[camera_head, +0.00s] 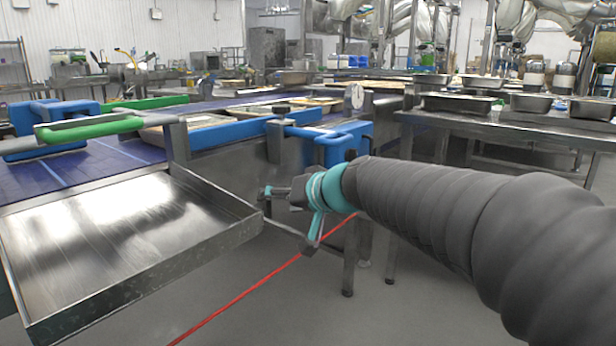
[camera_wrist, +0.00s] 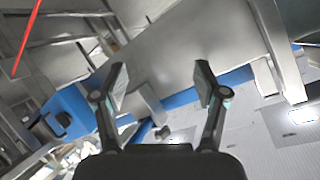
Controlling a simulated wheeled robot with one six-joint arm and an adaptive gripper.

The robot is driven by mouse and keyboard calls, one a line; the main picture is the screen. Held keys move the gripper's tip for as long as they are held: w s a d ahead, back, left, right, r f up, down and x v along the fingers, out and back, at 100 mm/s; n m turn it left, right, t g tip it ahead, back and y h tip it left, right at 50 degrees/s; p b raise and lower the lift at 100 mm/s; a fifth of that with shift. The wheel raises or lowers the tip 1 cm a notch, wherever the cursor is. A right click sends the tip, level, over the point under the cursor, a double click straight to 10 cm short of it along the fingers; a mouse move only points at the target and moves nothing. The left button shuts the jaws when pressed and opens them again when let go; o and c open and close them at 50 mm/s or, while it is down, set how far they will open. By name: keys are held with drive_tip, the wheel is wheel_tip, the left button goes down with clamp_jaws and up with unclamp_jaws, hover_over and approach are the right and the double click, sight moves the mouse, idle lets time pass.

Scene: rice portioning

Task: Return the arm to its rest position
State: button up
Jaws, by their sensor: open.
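My gripper (camera_head: 290,213) is at the end of my grey-sleeved arm in the head view, in front of the conveyor's end and just right of the steel tray table's corner. In the wrist view my gripper (camera_wrist: 160,85) shows two fingers spread apart with nothing between them. The wrist view is tilted and looks past the fingers at steel and blue machine parts. No object is held.
A steel tray table (camera_head: 120,235) stands at the left, close to my gripper. A conveyor (camera_head: 60,170) with blue rails and green handles lies behind it. A steel table (camera_head: 510,125) with metal pans is at the right. Open floor with a red line (camera_head: 250,290) lies below.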

drive_tip(key=s+d+f+m+g+h+p, duration=0.1)
drive_tip(key=s+d+f+g+h, duration=0.15)
drive_tip(key=s+d+f, duration=0.5)
drive_tip(key=s+d+f+m+g+h+p, duration=0.1)
drive_tip(key=s+d+f+g+h, duration=0.2)
drive_tip(key=s, duration=0.7)
drive_tip(key=s+d+t+h+p, duration=0.1)
drive_tip(key=s+d+h+p, duration=0.2)
drive_tip(key=s+d, duration=0.7)
drive_tip(key=shift+s+d+f, duration=0.2)
drive_tip(key=shift+s, duration=0.2)
drive_tip(key=shift+t, duration=0.25)
